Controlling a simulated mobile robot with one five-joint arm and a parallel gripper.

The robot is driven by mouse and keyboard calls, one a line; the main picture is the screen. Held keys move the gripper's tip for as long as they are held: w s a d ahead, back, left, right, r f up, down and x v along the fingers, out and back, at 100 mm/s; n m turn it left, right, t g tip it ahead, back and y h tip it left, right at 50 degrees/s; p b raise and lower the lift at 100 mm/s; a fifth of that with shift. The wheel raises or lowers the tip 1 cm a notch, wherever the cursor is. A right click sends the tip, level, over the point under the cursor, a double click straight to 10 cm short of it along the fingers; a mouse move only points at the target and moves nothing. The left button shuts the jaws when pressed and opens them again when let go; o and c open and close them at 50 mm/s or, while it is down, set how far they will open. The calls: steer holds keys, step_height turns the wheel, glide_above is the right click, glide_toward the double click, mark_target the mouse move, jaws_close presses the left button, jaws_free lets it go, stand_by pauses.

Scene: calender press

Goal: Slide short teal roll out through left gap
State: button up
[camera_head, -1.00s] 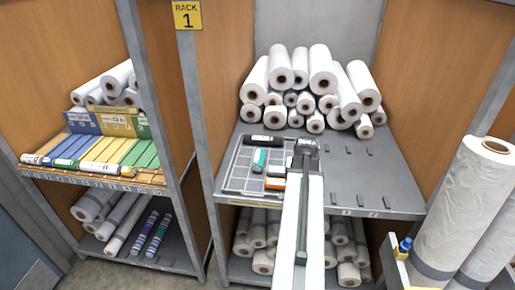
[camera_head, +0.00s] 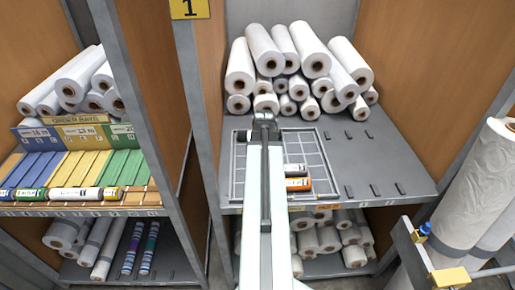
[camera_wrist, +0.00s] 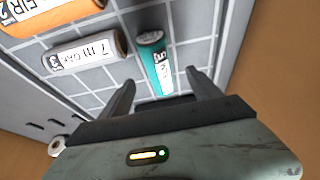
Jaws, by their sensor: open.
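The short teal roll (camera_wrist: 155,62) shows in the wrist view, lying on a pale gridded tray floor. Its near end lies between the two fingers of my gripper (camera_wrist: 161,80). The fingers are apart, one on each side, and I cannot tell whether either touches it. In the head view my arm hides the teal roll, and my gripper (camera_head: 264,122) is over the back of the gridded tray (camera_head: 312,148). A white labelled roll (camera_wrist: 86,52) and an orange labelled roll (camera_wrist: 50,12) lie to its left in the wrist view. I cannot make out the left gap.
In the head view, the white roll (camera_head: 295,168) and orange roll (camera_head: 298,184) lie right of my arm. White rolls (camera_head: 290,65) are stacked behind the tray. A rack post (camera_head: 198,120) stands left of it. The grey shelf (camera_head: 385,160) to the right is mostly clear.

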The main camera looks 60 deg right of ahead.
steer(key=b+x, duration=0.7)
steer(key=x, duration=0.1)
steer(key=shift+s+d, duration=0.1)
steer(key=shift+s, duration=0.05)
steer(key=shift+r, duration=0.1)
jaws_close()
steer(key=shift+s+a, duration=0.75)
steer(key=shift+a, duration=0.3)
steer(key=shift+s+a, duration=0.8)
steer(key=shift+a, duration=0.25)
jaws_free()
